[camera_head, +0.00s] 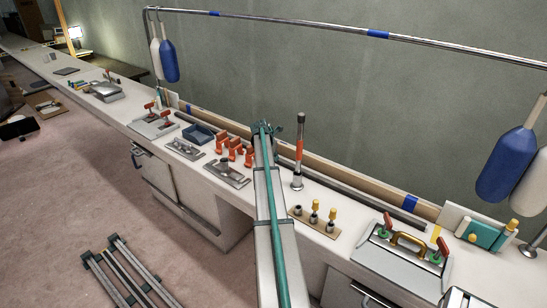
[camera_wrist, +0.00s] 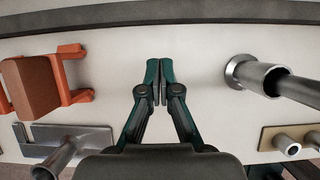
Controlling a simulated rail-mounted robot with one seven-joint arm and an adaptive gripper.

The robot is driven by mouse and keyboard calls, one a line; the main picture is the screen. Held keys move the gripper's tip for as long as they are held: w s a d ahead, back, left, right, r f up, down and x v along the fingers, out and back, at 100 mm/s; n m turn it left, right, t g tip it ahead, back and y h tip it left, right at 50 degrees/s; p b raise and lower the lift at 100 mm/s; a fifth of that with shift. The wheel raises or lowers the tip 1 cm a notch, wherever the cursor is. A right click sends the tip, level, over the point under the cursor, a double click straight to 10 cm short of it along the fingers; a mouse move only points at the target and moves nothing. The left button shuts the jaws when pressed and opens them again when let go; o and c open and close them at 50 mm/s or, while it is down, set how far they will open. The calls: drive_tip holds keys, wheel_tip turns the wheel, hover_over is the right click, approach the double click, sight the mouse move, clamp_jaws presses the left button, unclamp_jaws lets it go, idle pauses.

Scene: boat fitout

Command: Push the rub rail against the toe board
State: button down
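The rub rail (camera_head: 365,199) is a long dark bar lying along the back of the white counter. It crosses the top of the wrist view as a dark grey strip (camera_wrist: 160,15). The toe board (camera_head: 350,174) is a long tan board with blue tape bands, standing behind the rail along the wall. I cannot tell how wide any gap between them is. My gripper (camera_head: 268,128) is over the counter, and my arm hides the middle of the rail. In the wrist view my gripper's (camera_wrist: 157,68) fingers are together and empty, pointing at the rail, with white counter showing between.
Orange clamps (camera_head: 235,149) stand left of my gripper, and an upright metal post with an orange band (camera_head: 298,160) stands right. A board with yellow-topped pegs (camera_head: 315,220) is nearer the front right. A steel handrail (camera_head: 330,23) with hanging fenders (camera_head: 510,165) runs above the counter.

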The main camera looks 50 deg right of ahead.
sight(285, 161)
drive_tip(key=b+x, duration=0.1)
drive_tip(key=x, duration=0.3)
drive_tip(key=shift+b, duration=0.4)
drive_tip(key=shift+x, duration=1.85)
drive_tip(key=shift+d+p, duration=0.5)
drive_tip(key=shift+d, duration=2.5)
drive_tip(key=shift+a, duration=0.15)
drive_tip(key=shift+a, duration=0.55)
drive_tip(key=shift+d+p+v, duration=0.2)
drive_tip(key=shift+p+v, duration=1.55)
drive_tip(key=shift+v, duration=1.45)
drive_tip(key=shift+r, duration=0.15)
